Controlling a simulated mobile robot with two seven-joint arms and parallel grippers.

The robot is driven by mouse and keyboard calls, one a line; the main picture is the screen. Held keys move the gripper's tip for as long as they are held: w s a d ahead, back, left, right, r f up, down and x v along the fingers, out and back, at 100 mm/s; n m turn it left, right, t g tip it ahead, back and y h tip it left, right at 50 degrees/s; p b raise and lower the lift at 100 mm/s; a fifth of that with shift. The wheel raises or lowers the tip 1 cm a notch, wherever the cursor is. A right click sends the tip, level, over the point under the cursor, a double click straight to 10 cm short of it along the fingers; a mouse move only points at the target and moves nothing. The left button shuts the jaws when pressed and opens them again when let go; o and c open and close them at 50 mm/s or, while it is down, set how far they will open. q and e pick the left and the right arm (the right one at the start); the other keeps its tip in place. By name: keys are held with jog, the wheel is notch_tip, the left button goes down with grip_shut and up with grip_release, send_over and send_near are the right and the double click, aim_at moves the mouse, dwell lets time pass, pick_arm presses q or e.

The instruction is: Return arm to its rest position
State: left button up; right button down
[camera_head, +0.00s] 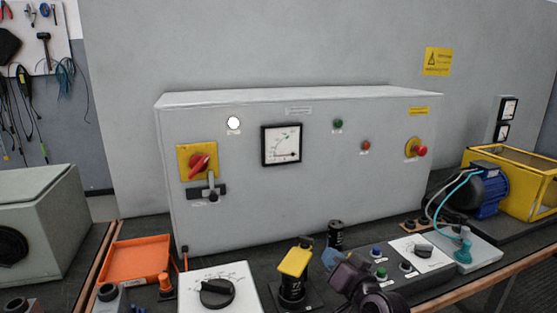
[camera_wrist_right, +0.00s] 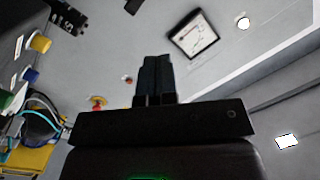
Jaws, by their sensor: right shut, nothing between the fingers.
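My right gripper (camera_head: 332,259) is low in the middle of the head view, with its dark wrist below and to the right. Its dark fingers also show in the right wrist view (camera_wrist_right: 155,76), side by side, shut and empty. They stand apart from the grey cabinet (camera_head: 370,175), whose front carries a dial meter (camera_head: 281,145). The meter also shows in the tilted right wrist view (camera_wrist_right: 194,34). My left gripper is not in view.
A yellow-topped black device (camera_head: 294,262) stands just left of the right gripper, with a black cylinder (camera_head: 335,235) behind it. A control box with buttons (camera_head: 408,264) and a blue motor (camera_head: 486,190) are to the right. An orange tray (camera_head: 134,262) lies left.

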pick_arm(q)
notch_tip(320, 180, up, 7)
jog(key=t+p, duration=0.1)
jog(key=p, duration=0.5)
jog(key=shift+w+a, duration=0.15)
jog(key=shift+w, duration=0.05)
pick_arm(e)
jog(key=s+d+f+n+g+h, duration=0.1)
jog(key=s+d+f, duration=0.4)
jog(key=s, duration=0.8)
jog(key=s+d+f+n+g+h, duration=0.1)
jog(key=s+d+f, duration=0.4)
jog(key=s, duration=0.8)
jog(key=s+d+f+n+g+h, duration=0.1)
jog(key=s+d+f+g+h, duration=0.2)
jog(key=s, duration=1)
notch_tip(320, 180, down, 5)
jog(key=shift+s+d+f+h, duration=0.1)
jog(key=shift+s+d+h, duration=0.1)
jog(key=shift+d+h, duration=0.95)
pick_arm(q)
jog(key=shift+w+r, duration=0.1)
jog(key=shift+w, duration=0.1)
